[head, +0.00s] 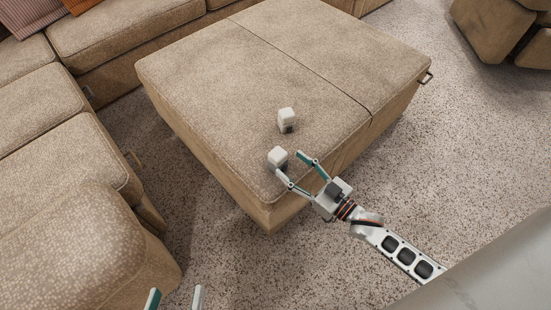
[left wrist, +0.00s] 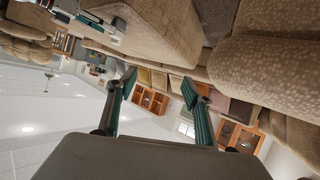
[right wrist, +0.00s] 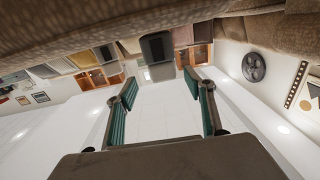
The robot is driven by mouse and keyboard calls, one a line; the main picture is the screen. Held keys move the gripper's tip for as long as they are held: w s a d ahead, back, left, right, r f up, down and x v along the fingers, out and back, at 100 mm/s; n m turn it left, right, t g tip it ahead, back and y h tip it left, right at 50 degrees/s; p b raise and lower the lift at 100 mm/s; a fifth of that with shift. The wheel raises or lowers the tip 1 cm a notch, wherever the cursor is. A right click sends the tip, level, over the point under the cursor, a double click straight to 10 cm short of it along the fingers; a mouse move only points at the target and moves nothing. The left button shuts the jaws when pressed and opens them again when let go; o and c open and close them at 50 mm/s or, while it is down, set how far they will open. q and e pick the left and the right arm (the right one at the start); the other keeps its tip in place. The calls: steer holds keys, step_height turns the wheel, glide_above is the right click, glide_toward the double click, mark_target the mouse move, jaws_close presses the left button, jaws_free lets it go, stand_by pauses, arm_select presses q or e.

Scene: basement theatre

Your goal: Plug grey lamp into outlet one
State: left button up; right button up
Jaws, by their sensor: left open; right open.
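Two small white blocks with dark grey lower parts, possibly plugs, are on the tan ottoman (head: 230,75). The near block (head: 278,155) is by its front corner; the far block (head: 287,115) is a little behind and right. My right gripper (head: 289,163) is open and empty, its fingertips close to the near block, which lies just beyond the gap between them. A dark block face (right wrist: 156,46) shows ahead of the fingers in the right wrist view. My left gripper (head: 176,297) is open and empty at the bottom edge, over the carpet. I cannot make out a grey lamp or a numbered outlet.
A tan sectional sofa (head: 125,38) runs along the left and back. A brown armchair (head: 490,25) stands at the top right. Speckled carpet (head: 455,130) is clear right of the ottoman. A pale surface (head: 500,270) fills the bottom right corner.

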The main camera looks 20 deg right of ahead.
mark_target(284, 161)
steer(key=x, duration=0.1)
steer(key=b+x, duration=0.1)
steer(key=x, duration=0.3)
steer(key=shift+a+f, duration=0.3)
steer(key=shift+f, duration=0.1)
steer(key=shift+w+a+r+b, duration=0.15)
steer(key=shift+w+b, duration=0.15)
steer(key=shift+w, duration=0.15)
arm_select(q)
steer(key=shift+s+d+f+n, duration=0.2)
steer(key=shift+s+d+n, duration=0.05)
steer(key=shift+d+n, duration=0.3)
steer(key=shift+s+d+f+n, duration=0.2)
steer(key=shift+d+n, duration=0.25)
steer(key=shift+d, duration=0.15)
arm_select(e)
steer(key=c, duration=1.2)
